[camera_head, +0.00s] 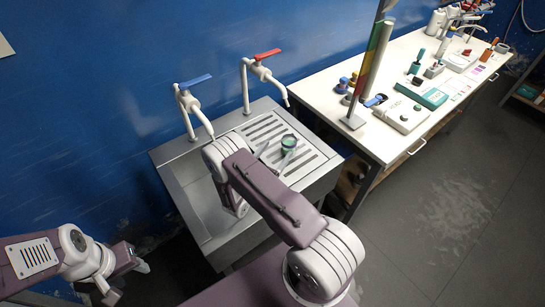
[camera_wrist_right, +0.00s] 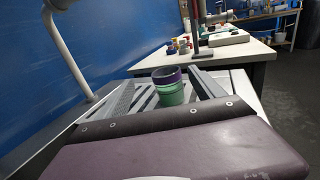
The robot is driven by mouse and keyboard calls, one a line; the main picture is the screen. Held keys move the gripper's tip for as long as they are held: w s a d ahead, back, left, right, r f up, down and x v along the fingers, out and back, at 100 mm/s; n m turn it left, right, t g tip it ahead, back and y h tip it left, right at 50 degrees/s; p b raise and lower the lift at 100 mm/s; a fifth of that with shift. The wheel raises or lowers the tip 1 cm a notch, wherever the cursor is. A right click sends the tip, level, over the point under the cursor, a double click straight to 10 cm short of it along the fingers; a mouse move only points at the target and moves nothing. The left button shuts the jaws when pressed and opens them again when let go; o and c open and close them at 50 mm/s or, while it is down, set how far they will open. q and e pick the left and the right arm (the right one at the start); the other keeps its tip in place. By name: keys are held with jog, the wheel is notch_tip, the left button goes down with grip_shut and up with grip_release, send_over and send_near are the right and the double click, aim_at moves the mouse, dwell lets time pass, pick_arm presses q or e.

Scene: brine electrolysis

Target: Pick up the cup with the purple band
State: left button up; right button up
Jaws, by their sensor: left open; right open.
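The cup with the purple band (camera_wrist_right: 167,76) stands upright on the ribbed drainboard of the sink. Its lower part is green in the right wrist view. It also shows in the head view (camera_head: 288,143), where the band is hard to make out. My right gripper (camera_head: 274,155) is open and empty, low over the drainboard, with its fingers pointing at the cup. In the right wrist view the cup appears between the two fingers (camera_wrist_right: 163,94); I cannot tell whether it is between the tips or just beyond them. My left gripper (camera_head: 125,279) is open and empty at lower left, away from the sink.
The metal sink (camera_head: 178,172) has a blue-handled tap (camera_head: 192,100) and a red-handled tap (camera_head: 258,72) along the wall. A white bench (camera_head: 440,118) on the right carries several devices, small coloured items and a tall stand (camera_head: 372,65). The floor at right is clear.

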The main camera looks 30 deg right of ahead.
aim_at(286, 145)
jog(key=shift+s+d+f, duration=0.15)
jog(key=shift+s+f, duration=0.1)
jog(key=shift+f, duration=0.45)
jog(key=shift+d+f, duration=0.1)
jog(key=shift+d, duration=0.05)
jog(key=shift+p+x, duration=0.45)
jog(key=shift+x, duration=0.8)
jog(key=shift+w+d, duration=0.2)
jog(key=shift+d, duration=0.1)
jog(key=p+x, duration=0.1)
jog(key=x, duration=0.4)
jog(key=shift+s+p, duration=0.15)
jog(key=shift+p, duration=0.15)
jog(key=shift+w+d+f, duration=0.1)
jog(key=shift+w+d, duration=0.15)
jog(key=shift+d, duration=0.15)
pick_arm(q)
jog(key=shift+w+d+r, duration=0.1)
jog(key=shift+d+r, duration=0.1)
jog(key=shift+r, duration=0.45)
jog(key=shift+d+r, duration=0.15)
jog(key=shift+r, duration=0.45)
pick_arm(e)
grip_shut()
